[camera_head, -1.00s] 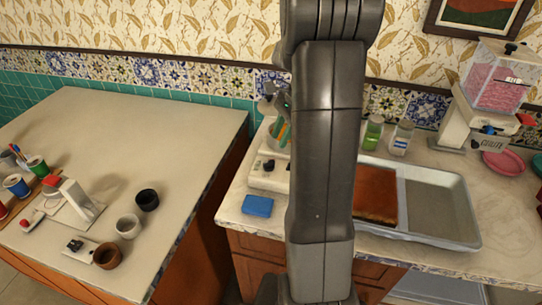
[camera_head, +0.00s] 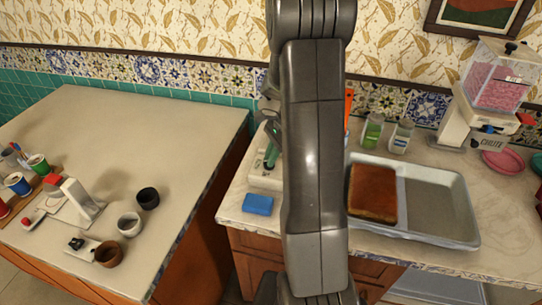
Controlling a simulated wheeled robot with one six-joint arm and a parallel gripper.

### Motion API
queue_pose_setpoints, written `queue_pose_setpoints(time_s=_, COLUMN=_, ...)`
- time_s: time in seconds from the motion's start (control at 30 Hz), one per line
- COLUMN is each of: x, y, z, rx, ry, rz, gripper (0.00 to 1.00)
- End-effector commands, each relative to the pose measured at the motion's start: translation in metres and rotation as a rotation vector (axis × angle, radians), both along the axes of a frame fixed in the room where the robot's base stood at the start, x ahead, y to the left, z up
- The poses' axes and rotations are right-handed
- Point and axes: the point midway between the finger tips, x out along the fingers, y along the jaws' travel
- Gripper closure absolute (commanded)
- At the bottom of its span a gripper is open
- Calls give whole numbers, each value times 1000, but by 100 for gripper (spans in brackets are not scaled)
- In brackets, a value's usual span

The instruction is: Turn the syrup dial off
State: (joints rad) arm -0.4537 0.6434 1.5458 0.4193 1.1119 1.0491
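A white-based device (camera_head: 262,180) stands on the right counter, half hidden behind my upright arm. A small dark knob shows on its base, but I cannot read a label that marks it as the syrup dial. An orange upright part (camera_head: 348,108) shows just right of my arm.
A blue block (camera_head: 258,204) lies in front of the device. A metal tray (camera_head: 440,210) with a brown slab (camera_head: 373,193), two jars (camera_head: 373,133) and a pink-filled dispenser (camera_head: 497,85) are to the right. The left counter (camera_head: 130,120) holds cups and a small white stand.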

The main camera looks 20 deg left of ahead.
Motion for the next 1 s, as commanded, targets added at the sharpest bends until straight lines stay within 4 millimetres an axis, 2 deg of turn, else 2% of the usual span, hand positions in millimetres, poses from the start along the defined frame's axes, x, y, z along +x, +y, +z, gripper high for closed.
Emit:
queue_pose_setpoints(time_s=0.47, x=0, y=0, z=0, rx=-1, ry=1, rz=66, gripper=100)
queue_pose_setpoints(time_s=1.0, x=2, y=3, z=0, rx=-1, ry=2, rz=502, gripper=100)
